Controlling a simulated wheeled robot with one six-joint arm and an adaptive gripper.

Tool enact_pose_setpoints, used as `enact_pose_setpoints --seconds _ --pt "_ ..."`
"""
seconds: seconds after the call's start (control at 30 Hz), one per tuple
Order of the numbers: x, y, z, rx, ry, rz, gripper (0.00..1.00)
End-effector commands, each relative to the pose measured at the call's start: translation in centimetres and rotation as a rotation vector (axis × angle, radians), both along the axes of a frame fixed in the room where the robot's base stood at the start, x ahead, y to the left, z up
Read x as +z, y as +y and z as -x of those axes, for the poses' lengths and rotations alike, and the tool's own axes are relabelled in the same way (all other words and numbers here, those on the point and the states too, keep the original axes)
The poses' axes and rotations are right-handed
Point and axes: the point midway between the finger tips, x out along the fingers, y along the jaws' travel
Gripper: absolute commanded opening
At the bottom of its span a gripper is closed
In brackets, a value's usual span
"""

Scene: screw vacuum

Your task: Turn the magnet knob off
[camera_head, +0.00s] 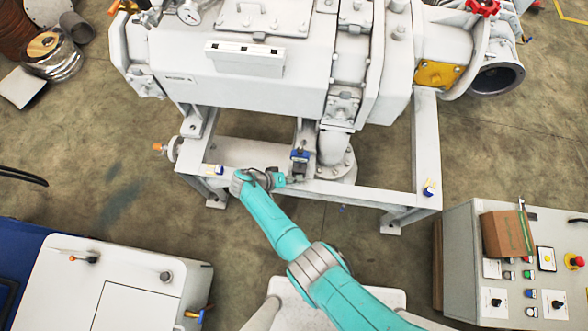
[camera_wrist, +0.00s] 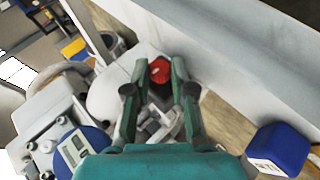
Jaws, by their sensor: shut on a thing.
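The red magnet knob (camera_wrist: 159,71) shows between my fingertips in the wrist view, with a pale mark on its face. My gripper (camera_wrist: 159,66) is shut on it, one finger on each side. In the head view my gripper (camera_head: 286,180) is low at the front rail of the white machine's frame, and the knob cannot be made out there. A blue digital gauge (camera_wrist: 75,148) with a small display is at lower left in the wrist view. The magnet's body is mostly hidden by my fingers.
The white vacuum machine (camera_head: 240,80) stands above its frame (camera_head: 390,195). A blue block (camera_wrist: 280,148) is at lower right in the wrist view. A control box (camera_head: 460,240) stands at right, and a white cabinet (camera_head: 75,280) at lower left.

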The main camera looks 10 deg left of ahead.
Motion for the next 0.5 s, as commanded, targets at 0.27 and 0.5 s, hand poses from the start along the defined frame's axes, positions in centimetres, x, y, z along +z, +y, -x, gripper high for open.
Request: enact_pose_setpoints --seconds 0.27,0.5 --pt "-0.07 -0.04 0.07 0.000 0.002 -0.001 0.49" --pt "-0.05 -0.02 0.04 0.000 0.002 -0.001 0.49"
